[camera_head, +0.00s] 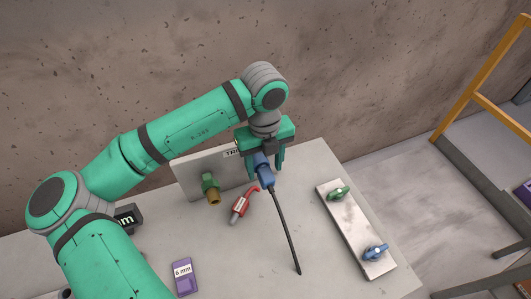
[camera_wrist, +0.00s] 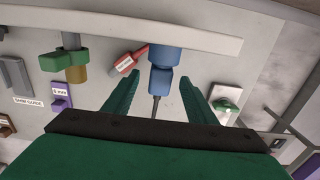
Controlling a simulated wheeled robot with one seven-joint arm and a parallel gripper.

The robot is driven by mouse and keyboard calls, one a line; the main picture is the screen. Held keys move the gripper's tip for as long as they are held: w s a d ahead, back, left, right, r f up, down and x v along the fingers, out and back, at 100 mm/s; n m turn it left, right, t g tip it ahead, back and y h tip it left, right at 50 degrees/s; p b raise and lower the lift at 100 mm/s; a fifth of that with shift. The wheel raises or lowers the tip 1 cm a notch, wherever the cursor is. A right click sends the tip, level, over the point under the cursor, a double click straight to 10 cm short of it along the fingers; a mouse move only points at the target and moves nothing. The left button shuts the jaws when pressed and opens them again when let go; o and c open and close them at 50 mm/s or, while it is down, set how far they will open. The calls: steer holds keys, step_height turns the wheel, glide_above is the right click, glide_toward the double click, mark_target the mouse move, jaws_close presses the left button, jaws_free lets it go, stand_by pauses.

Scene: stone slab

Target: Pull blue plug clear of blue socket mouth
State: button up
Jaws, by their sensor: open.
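The blue plug (camera_head: 266,180) trails a black cable that runs down across the slab. In the wrist view the plug (camera_wrist: 161,83) is in line with the blue socket (camera_wrist: 164,57) on the upright pale panel (camera_wrist: 110,19), and I see no gap between them. My gripper (camera_head: 265,165) is open around the plug. In the wrist view one green finger of the gripper (camera_wrist: 162,80) is on each side of it, with space showing between finger and plug. In the head view the gripper hides most of the socket.
A green fitting with a brass end (camera_head: 211,188) is on the panel, left of the plug. A red labelled piece (camera_head: 241,207) lies close by. A purple 6 mm block (camera_head: 183,277) stands at front left. A plate with green and blue knobs (camera_head: 354,230) lies right.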

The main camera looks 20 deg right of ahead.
mark_target(265, 171)
steer(key=shift+f, duration=1.85)
steer(key=shift+d, duration=0.1)
steer(key=c, duration=1.2)
